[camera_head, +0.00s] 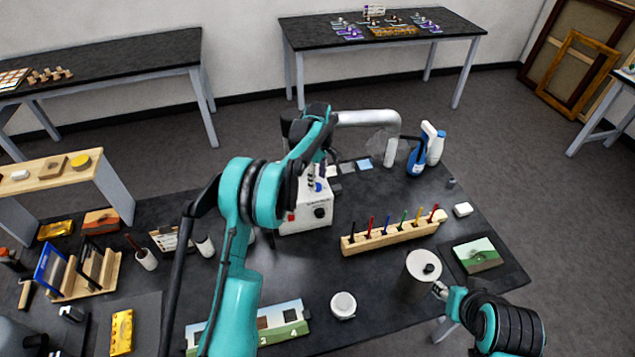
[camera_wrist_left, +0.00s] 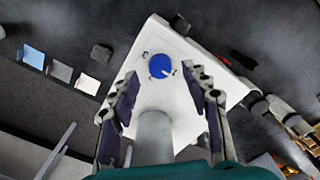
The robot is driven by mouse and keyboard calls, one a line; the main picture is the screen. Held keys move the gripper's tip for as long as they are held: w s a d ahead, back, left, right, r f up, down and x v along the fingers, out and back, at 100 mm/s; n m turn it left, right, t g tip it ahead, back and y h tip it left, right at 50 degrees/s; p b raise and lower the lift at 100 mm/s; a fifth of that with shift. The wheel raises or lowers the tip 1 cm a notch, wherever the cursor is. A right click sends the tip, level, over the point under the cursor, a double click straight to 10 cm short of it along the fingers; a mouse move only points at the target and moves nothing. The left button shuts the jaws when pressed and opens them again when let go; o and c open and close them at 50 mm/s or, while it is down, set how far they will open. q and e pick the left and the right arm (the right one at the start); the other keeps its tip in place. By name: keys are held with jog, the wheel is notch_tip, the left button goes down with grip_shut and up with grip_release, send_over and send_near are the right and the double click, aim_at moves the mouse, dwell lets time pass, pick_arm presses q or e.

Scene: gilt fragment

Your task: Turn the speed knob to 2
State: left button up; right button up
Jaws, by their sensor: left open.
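The blue speed knob (camera_wrist_left: 160,66) sits on the top face of a white device (camera_wrist_left: 155,32) in the left wrist view. A white pointer mark on the knob points toward its lower right in that view; the scale markings around it are too small to read. In the head view the white device (camera_head: 308,217) stands on the black table, partly behind my left arm. My left gripper (camera_head: 314,176) is over it. Its open fingers (camera_wrist_left: 162,76) show on either side of the knob, with nothing held between them. My right gripper (camera_head: 441,291) is at the lower right, its jaws unclear.
A wooden rack (camera_head: 392,233) of coloured tools stands right of the device. A grey cylinder (camera_head: 418,276) stands close to my right gripper. A white-grey bent pipe (camera_head: 370,118), a blue spray bottle (camera_head: 418,158) and a white jar (camera_head: 343,305) are also nearby.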

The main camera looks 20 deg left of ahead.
pick_arm(q)
jog(key=shift+f, duration=1.2)
grip_shut()
